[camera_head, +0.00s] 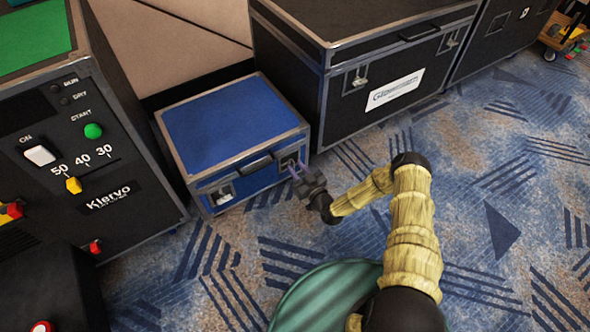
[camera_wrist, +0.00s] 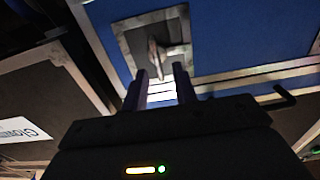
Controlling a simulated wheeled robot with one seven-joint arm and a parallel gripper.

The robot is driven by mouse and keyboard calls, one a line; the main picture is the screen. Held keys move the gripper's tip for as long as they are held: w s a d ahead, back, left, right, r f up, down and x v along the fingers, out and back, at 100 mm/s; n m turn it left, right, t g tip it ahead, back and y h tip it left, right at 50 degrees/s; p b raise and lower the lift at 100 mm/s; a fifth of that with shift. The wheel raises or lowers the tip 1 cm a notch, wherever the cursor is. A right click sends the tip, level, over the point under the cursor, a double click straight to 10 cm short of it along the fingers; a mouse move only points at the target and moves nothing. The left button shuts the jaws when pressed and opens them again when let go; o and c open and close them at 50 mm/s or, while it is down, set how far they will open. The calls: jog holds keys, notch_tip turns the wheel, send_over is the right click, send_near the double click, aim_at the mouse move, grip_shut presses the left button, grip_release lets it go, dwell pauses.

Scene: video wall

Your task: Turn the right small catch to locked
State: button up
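The small blue case (camera_head: 232,120) with metal edges stands on the carpet at centre left in the head view. Its right small catch (camera_head: 287,162) is on the front face, right of the black handle (camera_head: 256,164). In the wrist view the catch (camera_wrist: 155,46) is a metal plate with a narrow upright tab, just beyond my fingertips. My gripper (camera_head: 297,167) is at the catch, its two purple fingers apart. In the wrist view my gripper (camera_wrist: 160,70) is open, with the tab lined up near the gap. I cannot tell whether the fingers touch it. The left small catch (camera_head: 222,194) is left of the handle.
A large black case (camera_head: 345,60) stands close on the right of the blue case. A black control panel (camera_head: 85,150) with knobs and switches stands on the left. A green round object (camera_head: 325,295) lies near my arm. Patterned carpet (camera_head: 500,200) is clear on the right.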

jog(key=shift+x, duration=0.85)
grip_shut()
